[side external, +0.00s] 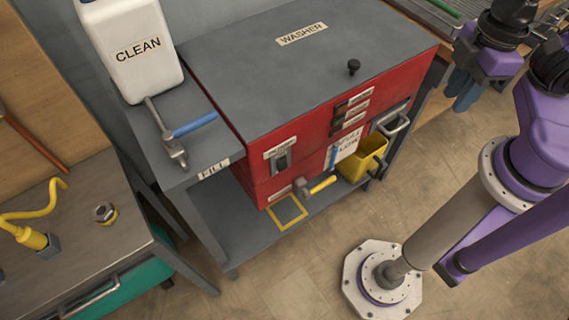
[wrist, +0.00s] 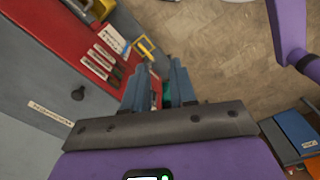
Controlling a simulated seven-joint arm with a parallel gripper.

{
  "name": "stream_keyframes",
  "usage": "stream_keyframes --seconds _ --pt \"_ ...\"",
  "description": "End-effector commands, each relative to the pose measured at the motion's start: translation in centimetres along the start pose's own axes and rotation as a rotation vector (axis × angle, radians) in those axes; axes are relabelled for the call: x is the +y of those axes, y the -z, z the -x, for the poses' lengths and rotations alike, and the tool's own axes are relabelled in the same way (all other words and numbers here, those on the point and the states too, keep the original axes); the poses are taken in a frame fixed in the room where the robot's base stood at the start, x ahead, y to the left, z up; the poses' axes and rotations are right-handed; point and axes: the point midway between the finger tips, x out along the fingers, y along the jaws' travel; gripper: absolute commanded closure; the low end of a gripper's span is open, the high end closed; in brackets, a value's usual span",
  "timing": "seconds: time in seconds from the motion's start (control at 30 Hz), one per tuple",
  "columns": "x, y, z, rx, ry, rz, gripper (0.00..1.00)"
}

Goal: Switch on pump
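The red washer (side external: 310,120) has a grey lid marked WASHER and stands on a grey cart. Its front has a dark toggle switch (side external: 282,161) under a small label at the left. Further right are stacked labels with dark switches (side external: 350,110). The label print is too small to read, so I cannot tell which is the pump switch. The stacked switches (wrist: 108,62) also show in the wrist view. My gripper (side external: 464,92) is to the right of the washer, apart from it. In the wrist view its blue fingers (wrist: 155,68) stand apart with nothing held between them.
A white CLEAN jug (side external: 130,50) and a blue-handled valve (side external: 190,127) are at the cart's left. A yellow-handled valve (side external: 318,187) and yellow bin (side external: 368,153) are at the washer's front. A metal workbench (side external: 80,240) stands at lower left. Open floor lies before the washer.

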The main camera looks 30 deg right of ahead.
Motion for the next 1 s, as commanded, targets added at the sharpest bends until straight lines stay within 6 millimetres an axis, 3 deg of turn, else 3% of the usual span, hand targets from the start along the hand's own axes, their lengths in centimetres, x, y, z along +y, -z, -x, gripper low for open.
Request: stream_keyframes --seconds 0.03,0.07,0.27,0.6,1.0 --pt "-0.1 0.3 -0.2 0.001 0.004 0.005 0.91" --pt "-0.2 0.5 -0.4 0.003 0.007 0.008 1.00" --pt "-1.2 4.1 -3.0 0.058 0.045 0.059 1.00" --pt "-3.0 11.4 -9.5 0.205 0.060 0.143 1.00" --pt "-2.4 16.9 -16.8 0.362 -0.097 0.233 1.00"
